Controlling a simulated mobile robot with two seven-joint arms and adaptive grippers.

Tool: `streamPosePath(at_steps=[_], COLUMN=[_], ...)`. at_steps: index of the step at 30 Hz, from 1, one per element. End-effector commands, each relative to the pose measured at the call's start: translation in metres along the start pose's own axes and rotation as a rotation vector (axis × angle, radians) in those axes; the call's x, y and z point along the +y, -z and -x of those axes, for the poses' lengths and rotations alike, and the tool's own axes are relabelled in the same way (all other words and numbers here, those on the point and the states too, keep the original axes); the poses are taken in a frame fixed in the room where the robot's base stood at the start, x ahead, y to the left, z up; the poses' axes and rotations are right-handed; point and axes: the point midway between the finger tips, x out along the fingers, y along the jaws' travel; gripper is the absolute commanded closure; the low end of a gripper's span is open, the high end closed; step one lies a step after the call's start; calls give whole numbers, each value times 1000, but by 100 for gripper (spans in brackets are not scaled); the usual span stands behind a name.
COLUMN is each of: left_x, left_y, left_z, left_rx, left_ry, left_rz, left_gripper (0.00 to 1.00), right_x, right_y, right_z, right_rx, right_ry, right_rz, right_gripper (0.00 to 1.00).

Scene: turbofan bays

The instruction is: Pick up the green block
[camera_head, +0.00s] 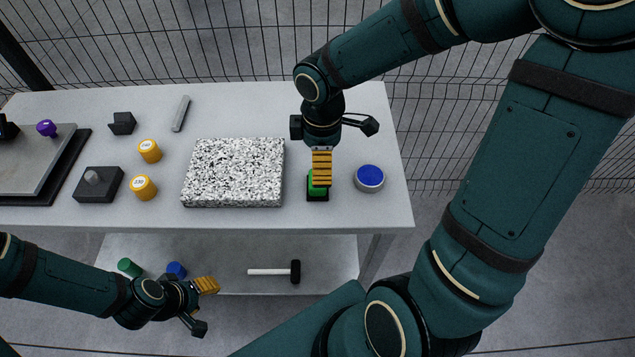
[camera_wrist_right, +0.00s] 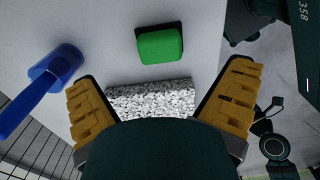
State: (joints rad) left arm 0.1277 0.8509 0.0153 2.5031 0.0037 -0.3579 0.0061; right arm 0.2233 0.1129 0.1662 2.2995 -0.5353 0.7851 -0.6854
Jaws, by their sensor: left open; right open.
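The green block (camera_head: 317,191) sits in a dark base near the front right of the table. In the right wrist view the green block (camera_wrist_right: 160,45) shows whole, beyond the fingertips and between their lines. My right gripper (camera_head: 321,168), with yellow finger pads, points down over the block and partly hides it in the head view. In its wrist view my right gripper (camera_wrist_right: 160,80) is open, with nothing between the fingers. My left gripper (camera_head: 207,286) is open and empty in front of the table, away from the block.
A speckled slab (camera_head: 233,173) lies left of the block, and a blue-topped round item (camera_head: 369,178) stands right. Yellow cylinders (camera_head: 149,151), a dark box (camera_head: 98,184) and a grey bar (camera_head: 181,113) are farther left. A hammer (camera_head: 270,272) lies on the lower shelf.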

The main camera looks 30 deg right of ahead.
Motion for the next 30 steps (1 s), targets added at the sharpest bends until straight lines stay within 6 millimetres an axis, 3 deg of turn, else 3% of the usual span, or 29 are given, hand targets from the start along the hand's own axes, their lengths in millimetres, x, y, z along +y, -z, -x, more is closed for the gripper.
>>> streamPosePath(at_steps=[3, 14, 22, 30], left_x=[-3, -5, -10, -10], left_y=[-3, -6, -10, -9], left_z=[-8, -14, -28, -28], left_rx=[-6, -13, -19, -17], left_ry=[-1, -2, -2, -2], left_rz=[-2, -4, -7, -7], left_gripper=[53, 53, 53, 53], right_x=[-1, 0, 0, 0], right_y=[0, 2, 8, 8], right_z=[-23, -46, -84, -88], right_rx=[-1, 0, 0, 1], right_ry=[3, 2, 2, 0], right_rz=[1, 1, 1, 1], right_gripper=[0, 0, 0, 0])
